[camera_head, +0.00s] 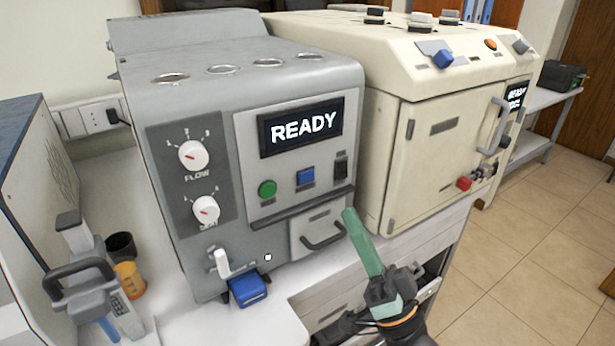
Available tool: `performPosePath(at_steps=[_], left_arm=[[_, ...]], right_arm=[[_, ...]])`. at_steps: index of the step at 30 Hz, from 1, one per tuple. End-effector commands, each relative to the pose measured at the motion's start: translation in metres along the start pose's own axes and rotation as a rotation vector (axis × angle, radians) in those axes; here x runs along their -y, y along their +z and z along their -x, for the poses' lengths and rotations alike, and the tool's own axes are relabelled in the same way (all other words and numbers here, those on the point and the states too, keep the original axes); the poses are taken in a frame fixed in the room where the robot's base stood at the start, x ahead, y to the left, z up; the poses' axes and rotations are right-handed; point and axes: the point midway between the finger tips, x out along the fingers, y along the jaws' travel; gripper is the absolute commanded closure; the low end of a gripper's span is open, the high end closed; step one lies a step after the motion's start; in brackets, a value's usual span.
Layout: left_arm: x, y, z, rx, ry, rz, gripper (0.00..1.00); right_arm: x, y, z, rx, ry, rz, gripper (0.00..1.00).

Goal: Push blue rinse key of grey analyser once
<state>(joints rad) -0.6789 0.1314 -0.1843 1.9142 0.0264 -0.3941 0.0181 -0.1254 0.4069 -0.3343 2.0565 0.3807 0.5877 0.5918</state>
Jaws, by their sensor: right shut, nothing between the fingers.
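The grey analyser (215,105) stands on the bench, its screen (300,130) reading READY. On its panel are a green round button (267,188), a blue square key (305,176) and a black switch (341,165). The small label below the blue key is too small to read. My right gripper (349,212) has its green fingers shut with nothing between them. Its fingertips show below and to the right of the blue key, near the drawer's right edge in the picture. I cannot tell how far they are from the analyser front. My left gripper is not in view.
A drawer with a handle (323,238), a white lever (222,262) and a blue block (248,289) are low on the analyser. A beige machine (440,140) stands close on the right. Cups (128,280) and another device (30,190) stand left. Floor is open at right.

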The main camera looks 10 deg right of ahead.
Motion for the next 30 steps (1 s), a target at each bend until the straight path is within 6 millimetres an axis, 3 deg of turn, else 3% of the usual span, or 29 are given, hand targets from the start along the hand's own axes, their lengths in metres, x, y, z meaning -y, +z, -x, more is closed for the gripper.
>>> performPosePath(at_steps=[18,30], left_arm=[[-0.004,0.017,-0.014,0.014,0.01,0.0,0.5],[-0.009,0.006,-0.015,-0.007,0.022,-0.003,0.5]], right_arm=[[-0.038,0.038,-0.051,-0.001,0.0,0.0,1.0],[-0.043,0.044,-0.059,0.001,0.001,-0.001,1.0]])
